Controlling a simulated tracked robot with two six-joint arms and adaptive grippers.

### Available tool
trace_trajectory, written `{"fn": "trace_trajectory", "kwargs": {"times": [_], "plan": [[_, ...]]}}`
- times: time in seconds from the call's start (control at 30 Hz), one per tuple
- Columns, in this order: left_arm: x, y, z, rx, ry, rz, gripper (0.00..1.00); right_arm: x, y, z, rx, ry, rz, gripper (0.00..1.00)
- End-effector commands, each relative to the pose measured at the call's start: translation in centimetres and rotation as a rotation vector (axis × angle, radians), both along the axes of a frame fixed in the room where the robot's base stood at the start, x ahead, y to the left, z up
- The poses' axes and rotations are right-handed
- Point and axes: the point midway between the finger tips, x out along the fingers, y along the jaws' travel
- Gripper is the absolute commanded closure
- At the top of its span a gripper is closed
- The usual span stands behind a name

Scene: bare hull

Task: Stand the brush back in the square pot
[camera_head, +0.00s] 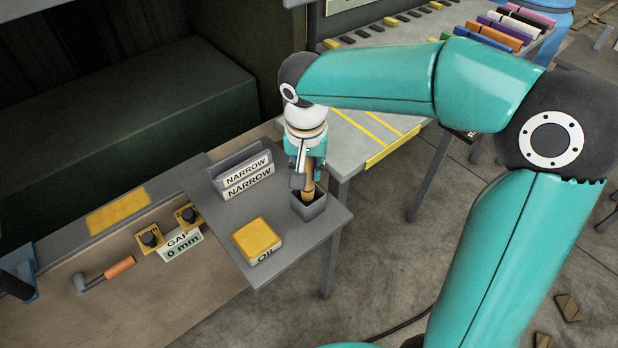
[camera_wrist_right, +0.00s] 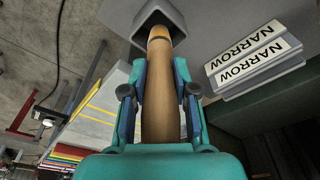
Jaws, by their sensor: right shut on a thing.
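The brush (camera_head: 309,187) has a tan wooden handle and hangs roughly upright from my right gripper (camera_head: 307,166). The gripper is shut on the handle; in the right wrist view the fingers (camera_wrist_right: 160,88) sit on both sides of the brush (camera_wrist_right: 159,105). The grey square pot (camera_head: 311,212) stands near the right corner of the small grey shelf. The brush's lower end is at the pot's mouth and appears to be inside it. In the right wrist view the brush's far end meets the opening of the pot (camera_wrist_right: 122,17). How deep it reaches is hidden. My left gripper is not in view.
Two plates marked NARROW (camera_head: 247,176) stand left of the pot. A yellow-topped OIL block (camera_head: 256,240) lies in front on the same shelf (camera_head: 222,222). A grey table with yellow stripes (camera_head: 375,128) is behind. Knobs and an orange-handled crank (camera_head: 119,267) are at left.

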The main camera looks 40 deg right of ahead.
Motion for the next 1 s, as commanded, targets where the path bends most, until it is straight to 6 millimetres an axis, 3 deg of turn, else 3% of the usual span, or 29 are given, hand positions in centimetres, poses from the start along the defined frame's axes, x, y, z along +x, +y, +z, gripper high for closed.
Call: {"fn": "trace_trajectory", "kwargs": {"times": [0.23, 0.63, 0.67, 0.8, 1.0], "plan": [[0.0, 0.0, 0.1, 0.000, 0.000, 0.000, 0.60, -0.1, 0.0, -3.3, -0.001, 0.006, 0.000, 1.00], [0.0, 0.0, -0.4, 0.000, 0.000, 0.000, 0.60, 0.0, 0.0, -4.0, 0.000, 0.002, 0.002, 1.00], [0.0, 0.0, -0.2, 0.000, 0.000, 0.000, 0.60, 0.0, 0.0, -3.9, 0.000, 0.002, 0.002, 0.69], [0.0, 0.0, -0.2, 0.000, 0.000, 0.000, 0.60, -0.1, 0.0, -3.8, 0.000, 0.002, 0.002, 0.47], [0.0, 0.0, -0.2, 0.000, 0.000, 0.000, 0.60, -0.1, 0.0, -3.8, 0.000, 0.002, 0.002, 0.47]]}}
